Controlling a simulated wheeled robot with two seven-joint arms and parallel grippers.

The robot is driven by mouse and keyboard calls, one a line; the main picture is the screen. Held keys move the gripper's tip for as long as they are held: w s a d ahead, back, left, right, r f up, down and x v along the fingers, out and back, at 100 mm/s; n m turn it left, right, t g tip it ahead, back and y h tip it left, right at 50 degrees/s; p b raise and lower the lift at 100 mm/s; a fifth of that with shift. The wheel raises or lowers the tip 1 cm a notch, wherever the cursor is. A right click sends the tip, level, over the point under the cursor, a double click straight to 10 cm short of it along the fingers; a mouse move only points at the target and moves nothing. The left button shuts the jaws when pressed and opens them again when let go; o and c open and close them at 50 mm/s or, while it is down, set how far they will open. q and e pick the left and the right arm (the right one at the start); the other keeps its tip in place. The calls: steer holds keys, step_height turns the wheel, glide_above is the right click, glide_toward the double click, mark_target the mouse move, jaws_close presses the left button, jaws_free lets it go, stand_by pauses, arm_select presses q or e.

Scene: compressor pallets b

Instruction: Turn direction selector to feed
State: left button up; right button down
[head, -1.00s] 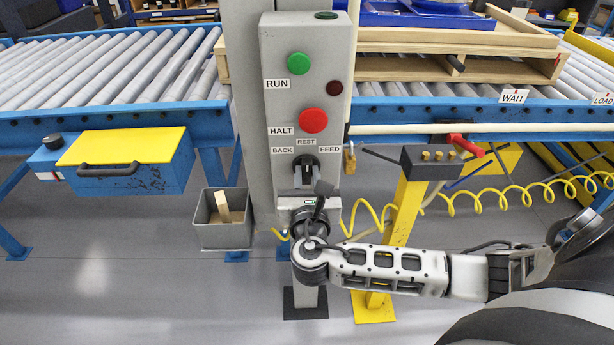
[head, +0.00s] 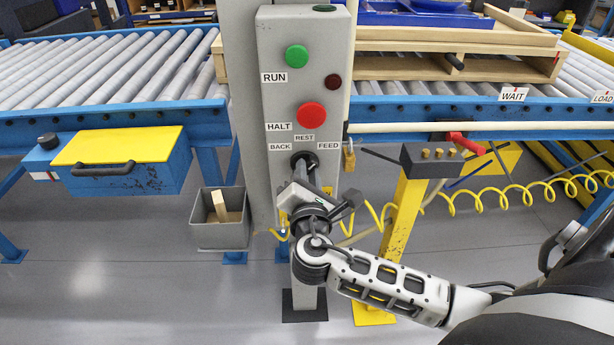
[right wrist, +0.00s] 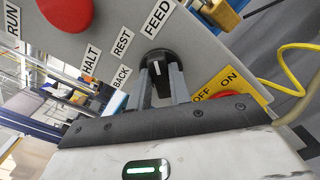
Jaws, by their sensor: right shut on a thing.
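The direction selector (head: 304,157) is a black round knob on the grey control panel (head: 265,105), under the labels BACK, REST and FEED. My right gripper (head: 302,172) is at the knob, rolled over to one side. In the right wrist view its two fingers (right wrist: 160,84) are shut on the black selector (right wrist: 156,62). The FEED label (right wrist: 158,18) shows above the knob, with REST and BACK to its left. My left gripper is not in view.
The green RUN button (head: 296,56) and red HALT button (head: 310,116) sit above the selector. A yellow OFF/ON plate (right wrist: 222,88) with a red part is close beside the fingers. A brass padlock (head: 348,158) hangs right of the panel. A yellow coiled hose runs behind.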

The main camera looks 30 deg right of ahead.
steer(key=shift+f+m, duration=0.1)
steer(key=shift+m, duration=0.4)
steer(key=c, duration=1.3)
jaws_free()
